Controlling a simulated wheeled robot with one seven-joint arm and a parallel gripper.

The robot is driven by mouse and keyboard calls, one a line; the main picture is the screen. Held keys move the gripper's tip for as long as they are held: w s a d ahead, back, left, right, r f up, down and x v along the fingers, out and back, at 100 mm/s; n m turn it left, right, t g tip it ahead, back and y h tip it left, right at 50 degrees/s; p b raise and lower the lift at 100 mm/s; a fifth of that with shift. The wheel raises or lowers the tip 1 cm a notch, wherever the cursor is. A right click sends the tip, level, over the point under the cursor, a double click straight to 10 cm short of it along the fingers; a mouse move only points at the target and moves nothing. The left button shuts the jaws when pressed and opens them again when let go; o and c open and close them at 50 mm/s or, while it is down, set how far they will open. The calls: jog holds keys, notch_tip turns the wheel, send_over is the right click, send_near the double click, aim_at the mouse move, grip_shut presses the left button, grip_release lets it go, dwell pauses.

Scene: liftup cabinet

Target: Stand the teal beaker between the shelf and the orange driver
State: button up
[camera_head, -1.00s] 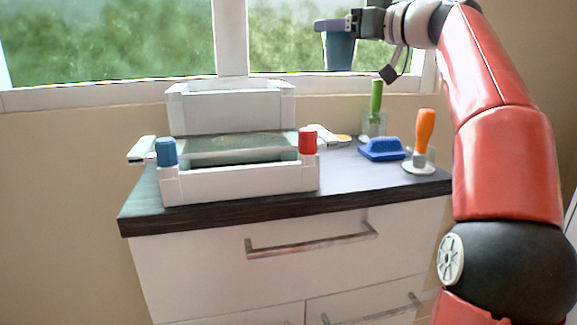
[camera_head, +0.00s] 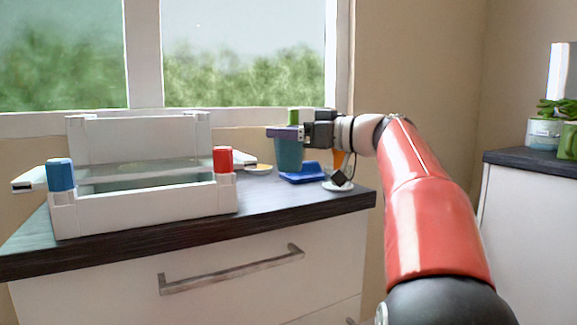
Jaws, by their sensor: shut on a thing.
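The teal beaker (camera_head: 289,154) is upright in my gripper (camera_head: 304,131), which is shut on it near the rim from the right. The beaker hangs over the back right of the counter, in front of the green-handled tool (camera_head: 293,116). I cannot tell whether its base touches anything. The orange driver (camera_head: 337,160) stands upright on a pale round base, right of the beaker and partly hidden by my gripper and wrist. The white shelf-like unit (camera_head: 145,204), with a glass panel and raised back, stands to the left of the beaker.
The counter's front strip (camera_head: 290,199) is clear.

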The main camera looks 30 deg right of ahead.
aim_at(290, 153)
jog(key=shift+f+b, duration=0.45)
jog(key=shift+f, duration=1.9)
jog(key=shift+f, duration=0.2)
jog(key=o, duration=1)
jog(key=shift+r, duration=0.15)
jog(key=shift+r, duration=0.2)
jog(key=b+v, duration=0.1)
jog(key=v, duration=1.1)
jog(key=shift+f, duration=0.15)
